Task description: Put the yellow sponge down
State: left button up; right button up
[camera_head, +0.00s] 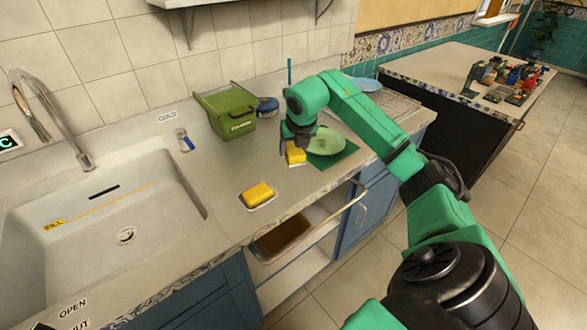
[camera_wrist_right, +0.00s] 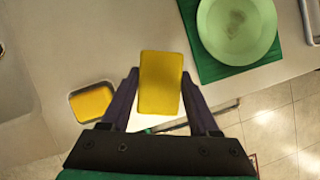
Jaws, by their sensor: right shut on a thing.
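My right gripper (camera_head: 297,138) points down over the counter and is shut on a yellow sponge (camera_head: 296,154). In the right wrist view the sponge (camera_wrist_right: 160,84) sits between the two dark fingers, its broad face showing. It is just left of a pale green plate (camera_head: 325,141); I cannot tell whether it touches the counter. A second yellow block (camera_head: 258,192) lies in a small shallow dish (camera_head: 271,203) nearer the counter's front edge; it also shows at the left of the right wrist view (camera_wrist_right: 91,103). My left gripper is not in view.
The plate is on a dark green mat (camera_head: 345,155). A green bin (camera_head: 232,112) and a blue round item (camera_head: 267,106) stand by the wall. A sink (camera_head: 90,225) is at left. Bare counter lies between dish and bin.

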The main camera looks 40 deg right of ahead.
aim_at(297, 156)
notch_tip(297, 156, down, 7)
jog(key=shift+f+p, duration=0.15)
jog(key=shift+p, duration=0.25)
jog(key=o, duration=1.2)
jog(key=b+v, duration=0.1)
jog(key=v, duration=1.1)
jog(key=shift+b, duration=0.4)
